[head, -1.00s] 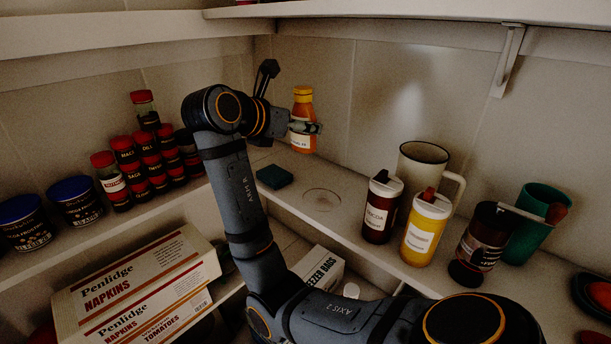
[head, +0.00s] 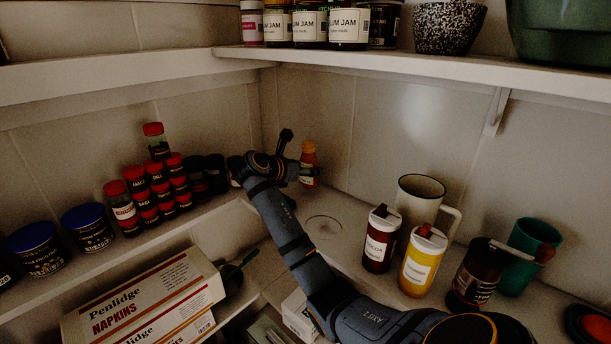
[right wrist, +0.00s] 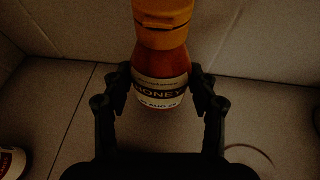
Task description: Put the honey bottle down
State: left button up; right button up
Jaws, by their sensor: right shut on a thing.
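The honey bottle (head: 309,153) is orange-amber with a yellow-orange cap and a pale label. It is upright at the back corner of the middle shelf (head: 352,213). My right gripper (head: 307,172) is shut on it. In the right wrist view the honey bottle (right wrist: 162,65) stands between the two fingers of the right gripper (right wrist: 160,84), which touch its sides at the label. The bottle's base is hard to make out, so I cannot tell whether it touches the shelf. My left gripper is not in view.
A round ring mark (head: 323,228) lies on bare shelf in front of the bottle. To its right stand a cocoa jar (head: 379,243), a yellow jar (head: 422,262) and a tall mug (head: 416,205). Red-capped spice jars (head: 155,185) are stacked on the left shelf. An upper shelf (head: 420,73) overhangs.

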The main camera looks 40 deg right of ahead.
aim_at(304, 177)
notch_tip(304, 177, down, 2)
jog(key=shift+d+f+p, duration=0.1)
jog(key=shift+f+p, duration=0.15)
jog(key=shift+p, duration=0.45)
jog(key=shift+f, duration=0.25)
jog(key=o, duration=1.5)
jog(key=shift+c, duration=0.2)
jog(key=b+v, duration=0.3)
jog(key=v, duration=0.8)
jog(key=shift+a+r, duration=0.1)
jog(key=shift+a, duration=0.25)
jog(key=shift+s+a+r, duration=0.1)
jog(key=shift+a+r, duration=0.05)
jog(key=shift+r, duration=0.05)
